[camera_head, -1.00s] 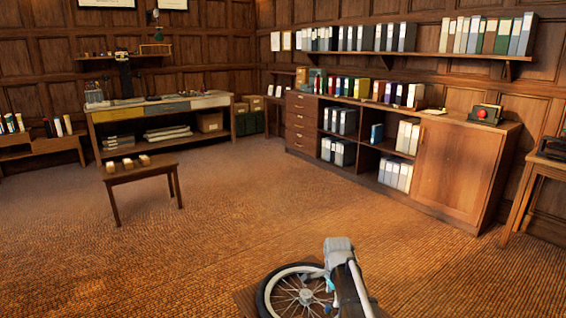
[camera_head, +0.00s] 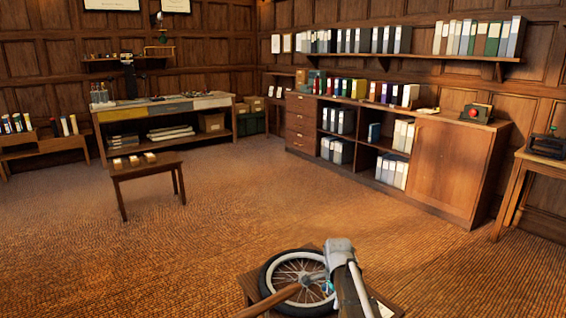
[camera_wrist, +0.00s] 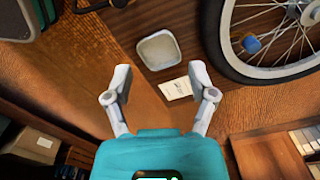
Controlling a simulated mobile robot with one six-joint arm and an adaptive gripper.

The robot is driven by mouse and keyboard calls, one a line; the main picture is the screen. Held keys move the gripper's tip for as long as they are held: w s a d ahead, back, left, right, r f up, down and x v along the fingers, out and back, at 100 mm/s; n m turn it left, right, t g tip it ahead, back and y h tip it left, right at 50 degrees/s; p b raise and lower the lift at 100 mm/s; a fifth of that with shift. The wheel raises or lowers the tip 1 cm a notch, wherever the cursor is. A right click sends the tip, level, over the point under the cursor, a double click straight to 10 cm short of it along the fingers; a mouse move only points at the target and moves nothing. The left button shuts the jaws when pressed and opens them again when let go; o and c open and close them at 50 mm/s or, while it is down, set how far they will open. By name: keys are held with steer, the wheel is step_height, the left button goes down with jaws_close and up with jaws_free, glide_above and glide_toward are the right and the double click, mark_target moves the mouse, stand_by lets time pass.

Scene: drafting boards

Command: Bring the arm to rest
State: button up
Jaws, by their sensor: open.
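My gripper (camera_wrist: 159,82) is open in the wrist view, with its two grey fingers spread apart and nothing between them. Beyond the fingertips is a brown wooden surface with a pale square dish (camera_wrist: 159,50) and a small white card (camera_wrist: 176,89) on it. A spoked wheel (camera_wrist: 267,72) with a dark tyre is at the right. In the head view, part of my arm (camera_head: 342,262) shows at the bottom, in front of the wheel (camera_head: 281,271). My fingers cannot be made out there.
The wheel lies on a low wooden top (camera_head: 250,284). A small table (camera_head: 147,172) with pale blocks stands at the left. A long cabinet (camera_head: 452,168) with binders lines the right wall, and a workbench (camera_head: 104,118) stands at the back. The carpet between is clear.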

steer(key=s+d+f+n+b, duration=0.1)
steer(key=s+f+n+b, duration=0.9)
steer(key=s+n, duration=0.55)
step_height(320, 180, up, 37)
steer(key=p, duration=3.7)
steer(key=shift+r+p, duration=0.2)
steer(key=shift+p, duration=0.15)
